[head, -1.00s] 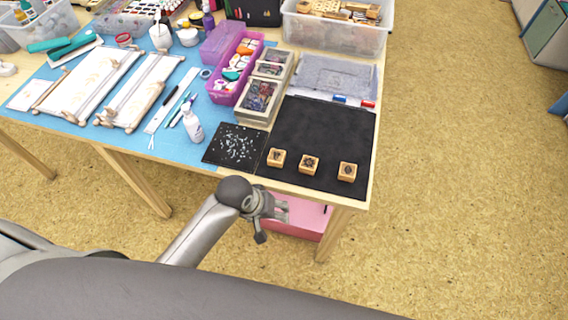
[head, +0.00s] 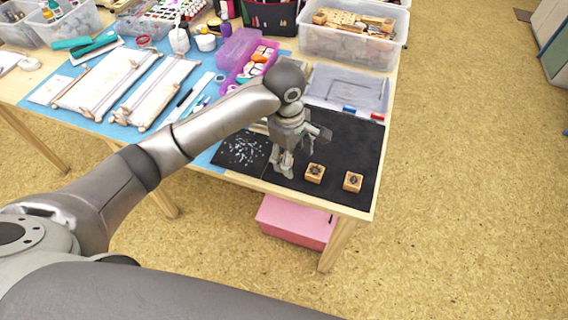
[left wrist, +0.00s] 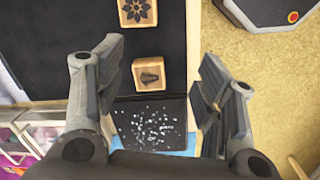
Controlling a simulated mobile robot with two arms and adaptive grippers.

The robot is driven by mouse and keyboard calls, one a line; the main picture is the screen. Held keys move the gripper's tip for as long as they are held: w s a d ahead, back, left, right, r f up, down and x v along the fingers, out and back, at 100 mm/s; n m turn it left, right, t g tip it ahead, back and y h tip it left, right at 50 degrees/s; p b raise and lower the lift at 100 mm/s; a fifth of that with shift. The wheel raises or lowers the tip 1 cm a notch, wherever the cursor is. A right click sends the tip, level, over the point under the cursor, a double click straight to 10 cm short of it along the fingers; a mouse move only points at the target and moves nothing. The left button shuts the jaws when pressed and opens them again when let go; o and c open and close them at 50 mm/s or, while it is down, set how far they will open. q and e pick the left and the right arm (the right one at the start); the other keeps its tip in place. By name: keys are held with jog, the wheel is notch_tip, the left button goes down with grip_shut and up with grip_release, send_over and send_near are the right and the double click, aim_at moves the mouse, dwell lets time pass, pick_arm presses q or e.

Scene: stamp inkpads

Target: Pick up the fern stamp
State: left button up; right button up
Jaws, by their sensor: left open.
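Two small wooden stamps show in the head view: a middle one (head: 314,173) and a right one (head: 353,182), on the black mat (head: 335,140). A third stamp, at the left, is hidden there by my left gripper (head: 283,170). In the left wrist view this left stamp (left wrist: 148,73) has a dark fan-like print, and the middle stamp (left wrist: 138,12) a flower print. I cannot tell for sure which print is the fern. My left gripper (left wrist: 160,62) is open and empty, its fingers apart on either side of the left stamp in the picture.
A black speckled pad (head: 242,150) lies left of the mat and also shows in the left wrist view (left wrist: 150,125). A clear tray (head: 348,90) stands behind the mat. A pink box (head: 297,222) is under the table. The mat right of the stamps is clear.

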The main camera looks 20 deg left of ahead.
pick_arm(q)
notch_tip(320, 180, up, 4)
jog(key=w+a+n+y, duration=0.1)
jog(key=w+a+n, duration=0.1)
jog(key=a+n, duration=0.1)
jog(key=shift+n, duration=0.3)
notch_tip(320, 180, down, 11)
jog(key=shift+w+f, duration=0.1)
jog(key=shift+w, duration=0.05)
jog(key=c, duration=1)
